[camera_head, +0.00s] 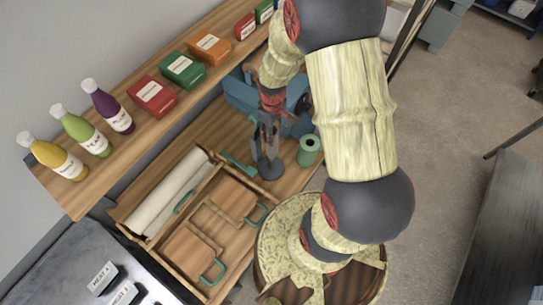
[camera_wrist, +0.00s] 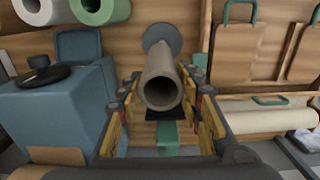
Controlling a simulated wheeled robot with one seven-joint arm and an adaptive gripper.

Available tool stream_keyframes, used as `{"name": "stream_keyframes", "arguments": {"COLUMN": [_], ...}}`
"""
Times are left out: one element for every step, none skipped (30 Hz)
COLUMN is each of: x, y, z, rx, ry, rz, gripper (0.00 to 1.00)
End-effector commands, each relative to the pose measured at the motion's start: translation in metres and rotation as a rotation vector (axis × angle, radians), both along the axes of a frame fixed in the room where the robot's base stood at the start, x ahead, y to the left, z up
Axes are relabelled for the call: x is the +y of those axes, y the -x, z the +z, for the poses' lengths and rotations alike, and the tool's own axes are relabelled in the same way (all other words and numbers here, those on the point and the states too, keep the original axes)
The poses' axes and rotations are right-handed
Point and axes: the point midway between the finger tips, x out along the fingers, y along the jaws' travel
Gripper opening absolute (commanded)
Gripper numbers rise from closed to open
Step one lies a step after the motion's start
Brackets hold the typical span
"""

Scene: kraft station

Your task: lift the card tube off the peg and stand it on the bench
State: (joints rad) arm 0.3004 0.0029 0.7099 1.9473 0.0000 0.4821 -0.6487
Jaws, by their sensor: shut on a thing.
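The card tube (camera_wrist: 160,85) is grey-brown, and in the wrist view its open end faces me. My gripper (camera_wrist: 163,112) has its fingers on both sides of the tube and is shut on it. Beyond the tube is a round grey base (camera_wrist: 160,36), which also shows on the bench in the head view (camera_head: 271,171). In the head view my gripper (camera_head: 267,122) is above this base, with the tube partly hidden between the fingers. The peg itself is hidden, and I cannot tell how far the tube sits on it.
A green roll (camera_head: 309,150) stands just right of the base. A blue machine (camera_head: 240,92) is behind my gripper. A wooden tray (camera_head: 196,222) with paper bags and white rolls is at lower left. A shelf (camera_head: 70,195) with bottles and boxes runs along the wall.

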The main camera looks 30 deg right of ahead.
Motion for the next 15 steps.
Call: {"name": "stream_keyframes", "arguments": {"x": [0.0, 0.0, 0.0, 0.0, 0.0, 0.0, 0.0, 0.0, 0.0, 0.0, 0.0, 0.0, 0.0, 0.0, 0.0], "y": [0.0, 0.0, 0.0, 0.0, 0.0, -0.001, -0.001, -0.001, -0.001, -0.001, 0.0, 0.0, 0.0, 0.0, 0.0], "z": [0.005, 0.007, 0.01, 0.012, 0.014, 0.016, 0.018, 0.02, 0.023, 0.024, 0.026, 0.028, 0.029, 0.029, 0.03], "rx": [-0.001, -0.001, -0.001, -0.001, -0.001, -0.002, -0.002, -0.002, -0.002, -0.002, -0.002, -0.001, -0.001, -0.001, -0.001], "ry": [0.0, 0.001, 0.001, 0.001, 0.001, 0.0, 0.0, 0.0, 0.0, 0.0, 0.0, 0.001, 0.001, 0.001, 0.001], "rz": [0.0, 0.0, 0.0, 0.0, 0.0, 0.0, 0.0, 0.0, 0.0, 0.0, 0.0, 0.0, 0.0, 0.0, 0.0], "gripper": [0.22, 0.22, 0.22, 0.22, 0.22, 0.22, 0.22, 0.22, 0.22, 0.22, 0.22, 0.22, 0.22, 0.22, 0.22]}}
